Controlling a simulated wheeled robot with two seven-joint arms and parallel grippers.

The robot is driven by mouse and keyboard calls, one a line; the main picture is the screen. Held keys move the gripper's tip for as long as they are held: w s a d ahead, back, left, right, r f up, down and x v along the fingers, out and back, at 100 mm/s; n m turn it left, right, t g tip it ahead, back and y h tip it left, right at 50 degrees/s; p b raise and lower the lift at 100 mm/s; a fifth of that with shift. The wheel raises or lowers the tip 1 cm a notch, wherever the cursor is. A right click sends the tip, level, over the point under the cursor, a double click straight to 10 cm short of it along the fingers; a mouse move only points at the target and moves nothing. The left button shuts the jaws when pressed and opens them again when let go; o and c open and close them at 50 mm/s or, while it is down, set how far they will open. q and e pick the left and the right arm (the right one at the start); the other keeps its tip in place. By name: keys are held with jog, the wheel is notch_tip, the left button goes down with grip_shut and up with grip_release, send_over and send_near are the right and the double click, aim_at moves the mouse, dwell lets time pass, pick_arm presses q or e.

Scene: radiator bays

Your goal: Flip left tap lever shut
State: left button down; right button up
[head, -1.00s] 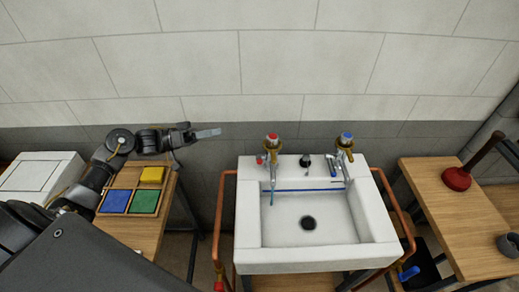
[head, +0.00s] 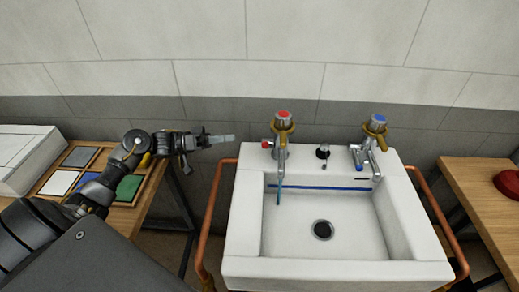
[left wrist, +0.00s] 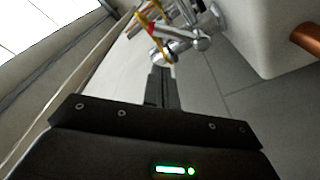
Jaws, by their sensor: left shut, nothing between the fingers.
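The left tap (head: 281,135) stands at the back left of the white sink (head: 244,215), with a red-topped knob and a brass-coloured collar. Its small red-tipped lever (head: 267,144) sticks out to the left. In the left wrist view the shut fingers (left wrist: 162,75) point towards chrome tap parts (left wrist: 198,42). My right gripper is out of view.
The right tap (head: 372,145) has a blue top. A dark drain (head: 322,230) lies in the basin. Copper pipes (head: 213,215) run beside the sink. A wooden bench with coloured tiles (head: 128,188) is at left, another bench (head: 480,190) at right. The tiled wall is close behind.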

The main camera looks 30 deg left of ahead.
aim_at(267, 144)
pick_arm(q)
jog(key=f+p+x, duration=0.1)
jog(key=p+x, duration=0.1)
jog(key=x, duration=0.8)
jog(key=shift+r, duration=0.25)
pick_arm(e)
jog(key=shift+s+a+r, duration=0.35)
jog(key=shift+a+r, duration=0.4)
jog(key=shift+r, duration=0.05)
pick_arm(q)
jog(key=shift+s+d+f+m, duration=0.1)
jog(key=shift+s+f+m, duration=0.1)
jog(key=shift+m, duration=0.2)
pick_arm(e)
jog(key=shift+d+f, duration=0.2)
